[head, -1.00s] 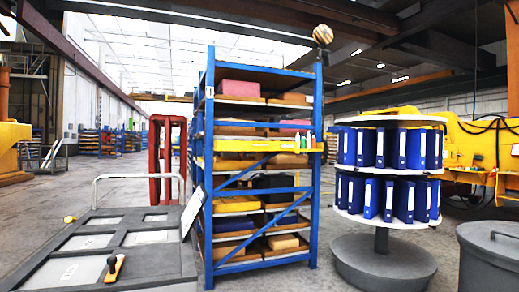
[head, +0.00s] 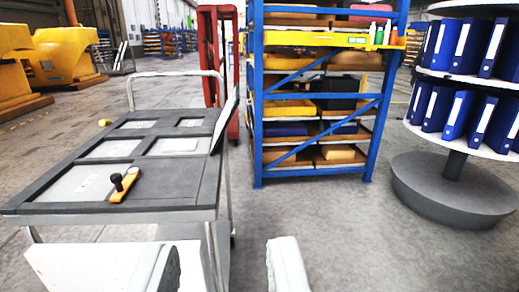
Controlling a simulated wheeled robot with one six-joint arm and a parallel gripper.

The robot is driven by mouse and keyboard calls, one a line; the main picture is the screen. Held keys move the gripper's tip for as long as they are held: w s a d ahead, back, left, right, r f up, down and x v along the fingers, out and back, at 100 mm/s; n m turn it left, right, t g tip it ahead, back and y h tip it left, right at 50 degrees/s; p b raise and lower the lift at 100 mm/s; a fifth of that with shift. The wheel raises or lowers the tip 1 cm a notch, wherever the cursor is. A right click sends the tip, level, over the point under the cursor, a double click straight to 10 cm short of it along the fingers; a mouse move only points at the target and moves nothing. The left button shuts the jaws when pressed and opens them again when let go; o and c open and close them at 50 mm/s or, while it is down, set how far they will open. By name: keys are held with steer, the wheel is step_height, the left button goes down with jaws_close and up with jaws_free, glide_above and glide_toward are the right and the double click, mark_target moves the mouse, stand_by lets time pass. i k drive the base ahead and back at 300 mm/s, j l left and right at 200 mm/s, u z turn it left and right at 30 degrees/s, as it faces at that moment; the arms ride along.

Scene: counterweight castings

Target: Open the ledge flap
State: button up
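I cannot tell for certain which part is the ledge flap. A yellow ledge (head: 320,41) runs across the front of the blue rack, with small bottles at its right end. A thin pale panel (head: 224,120) stands tilted upright at the right edge of the grey cart (head: 185,180). My gripper (head: 224,258) is at the bottom of the view. Its two pale fingers are wide apart, with nothing seen between them. It appears in front of the cart's near right corner and is apart from the rack.
An orange-handled tool (head: 125,186) lies on the cart top. The blue rack (head: 258,110) holds boxes. A round stand (head: 455,190) with blue binders is at right. A red frame (head: 211,50) stands behind the cart. Bare floor (head: 340,225) lies before the rack.

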mark_target(274, 38)
steer(key=i+l, duration=1.7)
steer(key=l+z, duration=0.05)
steer(key=l, duration=0.1)
